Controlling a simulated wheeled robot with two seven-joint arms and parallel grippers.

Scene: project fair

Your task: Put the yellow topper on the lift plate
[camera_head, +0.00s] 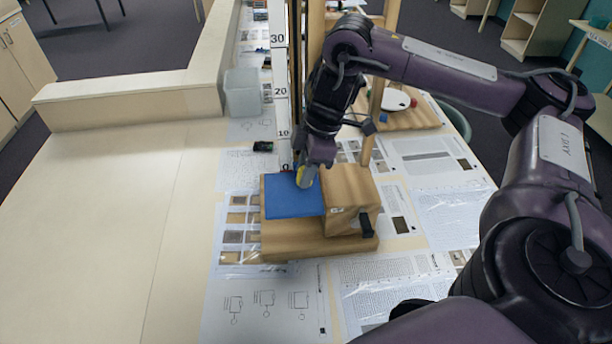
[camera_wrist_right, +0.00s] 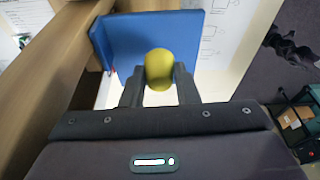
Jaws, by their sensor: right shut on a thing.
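The yellow topper (camera_wrist_right: 159,68) is a small rounded piece between the two fingers of my right gripper (camera_wrist_right: 160,82) in the wrist view. In the head view the topper (camera_head: 299,176) shows partly beside the fingertips of the right gripper (camera_head: 305,178). The right gripper is shut on it, over the back right part of the blue lift plate (camera_head: 290,202). The plate also shows behind the topper in the wrist view (camera_wrist_right: 125,40). I cannot tell whether the topper touches the plate. My left gripper is not in view.
The plate adjoins a wooden box (camera_head: 350,190) with a black handle (camera_head: 366,224), on a wooden base (camera_head: 300,242). A ruler (camera_head: 281,90) and wooden posts rise behind. A translucent bin (camera_head: 242,92) stands back left. Printed sheets cover the table; the pale surface at left is clear.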

